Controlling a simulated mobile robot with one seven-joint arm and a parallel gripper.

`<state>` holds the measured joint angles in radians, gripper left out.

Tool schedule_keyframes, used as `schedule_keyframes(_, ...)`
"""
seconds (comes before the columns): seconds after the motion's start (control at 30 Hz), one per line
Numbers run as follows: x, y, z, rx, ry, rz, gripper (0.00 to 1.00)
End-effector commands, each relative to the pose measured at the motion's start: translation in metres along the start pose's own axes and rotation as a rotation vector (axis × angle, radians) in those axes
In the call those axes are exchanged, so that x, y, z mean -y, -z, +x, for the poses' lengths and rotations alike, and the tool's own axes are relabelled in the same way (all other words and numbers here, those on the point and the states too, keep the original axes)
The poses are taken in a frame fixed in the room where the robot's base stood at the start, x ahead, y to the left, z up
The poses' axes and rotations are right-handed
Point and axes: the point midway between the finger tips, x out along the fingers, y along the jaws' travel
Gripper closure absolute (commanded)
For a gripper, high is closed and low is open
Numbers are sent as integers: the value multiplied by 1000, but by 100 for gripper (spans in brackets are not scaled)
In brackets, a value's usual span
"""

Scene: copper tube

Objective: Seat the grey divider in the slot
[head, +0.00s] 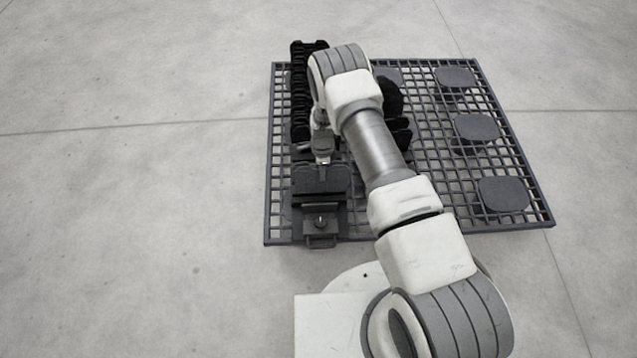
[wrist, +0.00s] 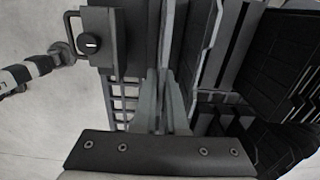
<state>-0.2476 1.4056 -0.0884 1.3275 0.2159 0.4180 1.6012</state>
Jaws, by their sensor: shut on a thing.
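My gripper (head: 322,160) is low over the left side of the grid platform in the head view. In the wrist view its two fingers (wrist: 164,110) are close together on the grey divider (wrist: 166,45), a thin plate seen nearly edge-on. In the head view the divider (head: 322,180) shows as a dark grey panel just below the gripper, close to a dark block. The black slotted rack (head: 299,90) runs along the platform's left side, partly behind my arm. Dark ribbed walls (wrist: 270,60) stand right of the fingers in the wrist view. I cannot tell whether the divider is in a slot.
The dark block with a knob and handle (head: 321,222) sits at the platform's near left; its knob (wrist: 90,42) also shows in the wrist view. Grey round-cornered pads (head: 503,194) lie on the right of the grid platform (head: 425,148). The floor around is clear.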

Motion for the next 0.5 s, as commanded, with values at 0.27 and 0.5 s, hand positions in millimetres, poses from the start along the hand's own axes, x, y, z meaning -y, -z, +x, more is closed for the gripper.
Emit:
schedule_keyframes(0.27,1,-11,19,0,0,2,100)
schedule_keyframes(0.5,1,-11,48,1,1,2,100)
